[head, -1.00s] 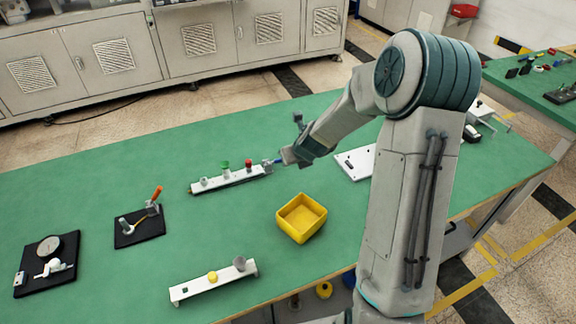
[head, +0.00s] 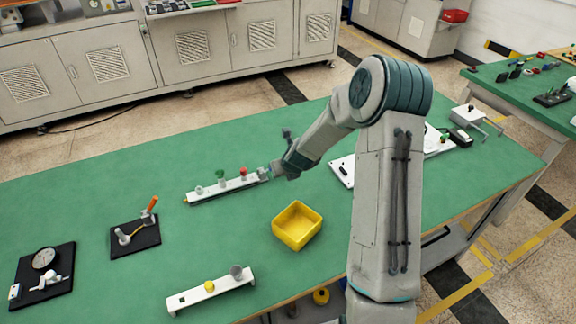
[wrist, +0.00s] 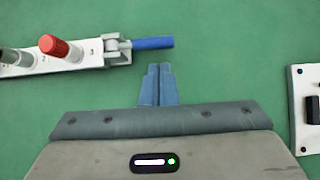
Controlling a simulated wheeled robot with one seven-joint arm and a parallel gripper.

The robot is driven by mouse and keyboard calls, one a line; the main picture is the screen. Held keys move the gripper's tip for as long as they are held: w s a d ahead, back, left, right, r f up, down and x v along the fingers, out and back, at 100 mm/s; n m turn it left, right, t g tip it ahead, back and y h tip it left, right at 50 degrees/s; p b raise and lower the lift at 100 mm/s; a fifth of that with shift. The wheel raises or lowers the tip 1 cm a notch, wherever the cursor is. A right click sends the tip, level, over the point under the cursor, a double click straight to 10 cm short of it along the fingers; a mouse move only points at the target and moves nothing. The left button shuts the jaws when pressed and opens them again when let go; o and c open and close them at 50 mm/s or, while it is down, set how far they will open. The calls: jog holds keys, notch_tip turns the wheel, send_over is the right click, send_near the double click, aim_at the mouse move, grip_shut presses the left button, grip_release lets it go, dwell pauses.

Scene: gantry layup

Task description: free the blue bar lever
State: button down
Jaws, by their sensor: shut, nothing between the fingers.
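The blue bar lever (wrist: 152,43) sticks out to the right from a grey clamp (wrist: 117,47) at the right end of a white strip (wrist: 86,58). The bar lies nearly level in the wrist view. My gripper (wrist: 158,69) is shut and empty, its fingertips just below the bar in that view, with a small green gap between. I cannot tell their height difference. In the head view my gripper (head: 274,167) is at the right end of the strip (head: 232,185), and the bar is too small to make out clearly there.
A red knob (wrist: 58,47) stands on the strip left of the clamp; a green knob (head: 220,174) is farther left. A yellow bin (head: 297,238) stands nearer me. A white board (head: 343,171) lies to the right. Black plates with fixtures are at far left.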

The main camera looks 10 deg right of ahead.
aim_at(281, 179)
jog(key=shift+p+x, duration=0.3)
jog(key=shift+x, duration=1.7)
